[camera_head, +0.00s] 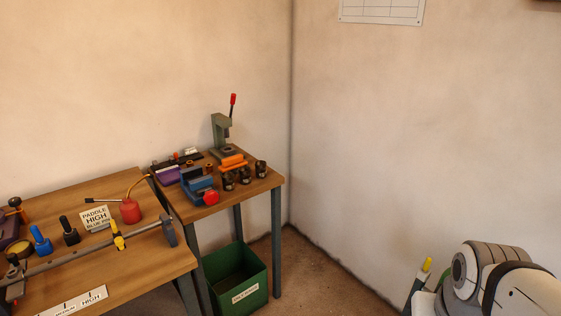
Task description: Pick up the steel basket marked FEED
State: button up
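I see no steel basket and no FEED marking in the head view. The only open container in clear view is a green bin (236,282) with a small white label, on the floor under the small table; it looks painted, and its label is too small to read surely. My gripper cannot be made out; only a white and grey rounded part of my arm shows at the lower right.
The small table (226,203) in the corner holds a lever press (221,131), a blue vise (196,186) and dark cups. A wooden bench (150,262) at left holds tools and a red oil can (130,210). A yellow-tipped dark piece (420,283) is unclear. Floor (325,285) looks clear.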

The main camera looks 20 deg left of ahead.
aim_at(228, 181)
jog(key=i, duration=0.85)
jog(key=z, duration=1.15)
jog(key=k, duration=0.15)
jog(key=u, duration=2.7)
jog(key=i, duration=1)
jog(key=u, duration=0.25)
